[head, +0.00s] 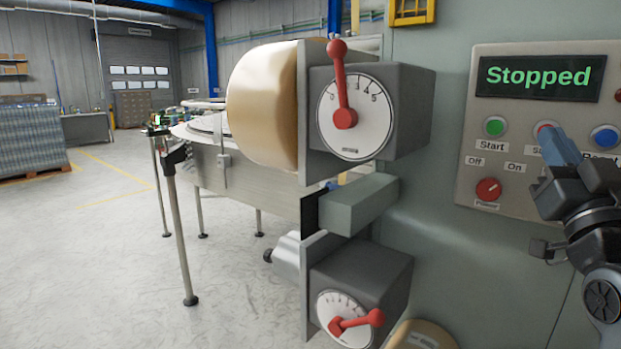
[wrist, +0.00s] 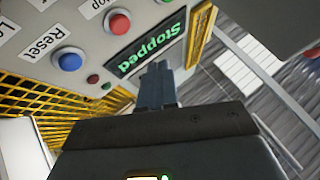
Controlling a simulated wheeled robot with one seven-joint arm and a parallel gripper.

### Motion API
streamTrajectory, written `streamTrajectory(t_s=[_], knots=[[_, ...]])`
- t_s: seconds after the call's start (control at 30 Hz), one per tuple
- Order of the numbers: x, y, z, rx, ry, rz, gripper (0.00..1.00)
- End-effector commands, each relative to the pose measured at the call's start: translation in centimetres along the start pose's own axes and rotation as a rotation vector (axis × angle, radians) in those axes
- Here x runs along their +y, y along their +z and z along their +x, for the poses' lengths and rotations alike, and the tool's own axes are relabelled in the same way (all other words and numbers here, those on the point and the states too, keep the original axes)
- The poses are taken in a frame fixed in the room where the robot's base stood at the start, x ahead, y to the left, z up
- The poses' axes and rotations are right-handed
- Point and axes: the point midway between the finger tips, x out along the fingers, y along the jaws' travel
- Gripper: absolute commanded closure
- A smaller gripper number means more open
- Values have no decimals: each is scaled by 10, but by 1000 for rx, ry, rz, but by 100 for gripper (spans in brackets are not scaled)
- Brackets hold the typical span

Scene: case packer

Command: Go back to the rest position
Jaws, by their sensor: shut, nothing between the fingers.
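My gripper (head: 552,140) is at the right of the head view, in front of the control panel (head: 520,215). Its blue-grey fingers are shut together and hold nothing; they also show in the wrist view (wrist: 157,82). In the head view the fingertips overlap the red stop button (head: 544,127), whose top edge shows. I cannot tell whether they touch it. In the wrist view the red button (wrist: 117,21) and the blue reset button (wrist: 68,60) are clear of the fingers. The display (head: 538,77) reads "Stopped".
Two grey dial boxes with red levers, an upper (head: 410,110) and a lower (head: 385,280), jut out left of the panel. A round conveyor table (head: 200,130) stands behind them. The floor (head: 100,270) at left is open. Yellow mesh (wrist: 100,105) shows in the wrist view.

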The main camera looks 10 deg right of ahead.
Motion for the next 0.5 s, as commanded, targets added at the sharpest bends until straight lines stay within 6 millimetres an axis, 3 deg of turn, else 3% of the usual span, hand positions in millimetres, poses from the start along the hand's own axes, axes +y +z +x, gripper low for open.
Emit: streamTrajectory(t_s=[0.17,0.27,0.5], knots=[[-12,19,-22,-40,-2,28,100],[-26,40,-53,-91,-6,61,100],[-66,84,-150,-245,-27,131,100]])
